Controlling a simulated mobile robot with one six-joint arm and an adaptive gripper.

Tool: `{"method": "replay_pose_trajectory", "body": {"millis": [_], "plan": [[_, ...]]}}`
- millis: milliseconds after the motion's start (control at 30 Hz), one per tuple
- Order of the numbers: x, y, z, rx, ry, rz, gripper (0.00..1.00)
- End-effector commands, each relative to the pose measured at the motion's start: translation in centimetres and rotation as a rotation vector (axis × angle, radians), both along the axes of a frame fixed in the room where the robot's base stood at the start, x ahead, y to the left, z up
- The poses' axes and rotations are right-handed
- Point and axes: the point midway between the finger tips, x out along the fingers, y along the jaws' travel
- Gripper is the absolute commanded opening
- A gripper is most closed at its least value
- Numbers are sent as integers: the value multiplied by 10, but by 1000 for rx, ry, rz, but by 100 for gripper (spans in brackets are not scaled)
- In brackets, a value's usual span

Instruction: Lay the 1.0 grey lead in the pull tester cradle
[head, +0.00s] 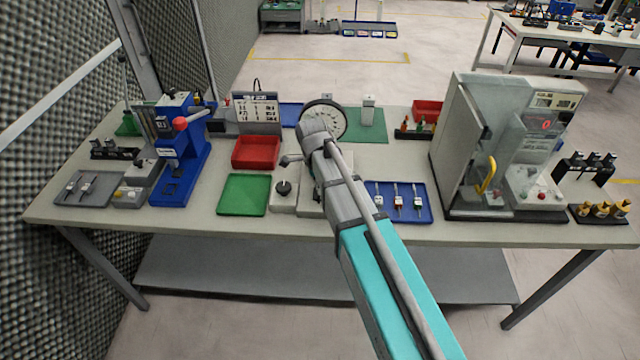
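Three small leads with pale tags lie side by side in a blue tray (425,214) right of my arm. One is the left lead (379,201), one the middle lead (398,201) and one the right lead (417,202). Their tags are too small to read, so I cannot tell which is the 1.0 grey one. A round dial gauge (328,113), which looks like part of the pull tester, stands at mid-table. A pale base with a black knob (284,188) sits in front of it. My arm covers much of this area, so I cannot make out the cradle or my gripper.
A green tray (243,195), red bin (255,152) and blue press (182,155) stand left of the arm. A grey tray (70,199) is further left. A tall clear-fronted machine (520,150) stands right. The bench's front edge (250,234) is mostly bare.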

Motion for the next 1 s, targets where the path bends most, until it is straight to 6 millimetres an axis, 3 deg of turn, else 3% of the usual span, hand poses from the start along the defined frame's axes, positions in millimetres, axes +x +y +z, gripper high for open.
{"method": "replay_pose_trajectory", "body": {"millis": [1000], "plan": [[0, 1, -14, 0, 0, 1, 0]]}}
